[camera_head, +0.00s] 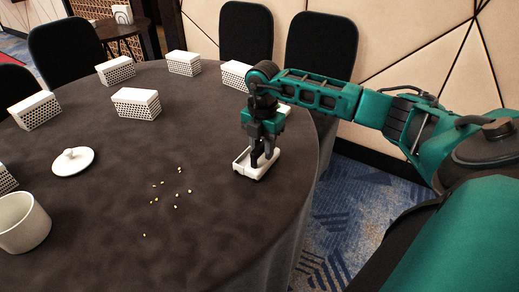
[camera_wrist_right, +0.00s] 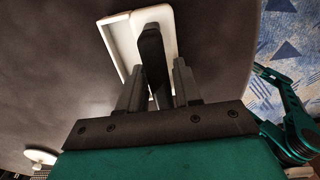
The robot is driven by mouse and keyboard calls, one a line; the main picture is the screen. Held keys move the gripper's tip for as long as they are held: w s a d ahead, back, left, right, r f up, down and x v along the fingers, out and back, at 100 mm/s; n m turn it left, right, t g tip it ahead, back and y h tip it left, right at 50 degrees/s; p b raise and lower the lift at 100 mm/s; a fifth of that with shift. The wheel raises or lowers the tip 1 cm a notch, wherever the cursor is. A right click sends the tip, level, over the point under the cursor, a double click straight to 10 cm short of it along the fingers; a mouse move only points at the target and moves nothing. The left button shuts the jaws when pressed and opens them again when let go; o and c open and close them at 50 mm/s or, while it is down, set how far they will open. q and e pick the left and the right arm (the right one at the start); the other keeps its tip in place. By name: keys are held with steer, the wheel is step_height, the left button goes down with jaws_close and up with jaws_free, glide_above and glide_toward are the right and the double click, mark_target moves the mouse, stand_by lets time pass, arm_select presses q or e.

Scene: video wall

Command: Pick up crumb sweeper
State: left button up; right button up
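The crumb sweeper (camera_head: 247,171) is a white, shallow, tray-like thing at the right side of the dark round table (camera_head: 170,220). It also shows in the right wrist view (camera_wrist_right: 117,42), straight ahead of my gripper. My right gripper (camera_head: 262,154) points down over it, fingers apart. In the right wrist view, a long dark piece stands between my two grey fingers (camera_wrist_right: 157,80); it looks like the sweeper's handle, with gaps at its sides. My fingers partly hide the sweeper, and whether they touch it is unclear. My left gripper is out of view.
Several pale crumbs (camera_head: 177,195) lie mid-table. A white lid (camera_head: 72,161) and a cup (camera_head: 22,222) stand at the left. Several white patterned boxes (camera_head: 136,103) stand toward the back. Black chairs (camera_head: 245,32) ring the table; its right edge is near the sweeper.

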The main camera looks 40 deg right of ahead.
jaws_close()
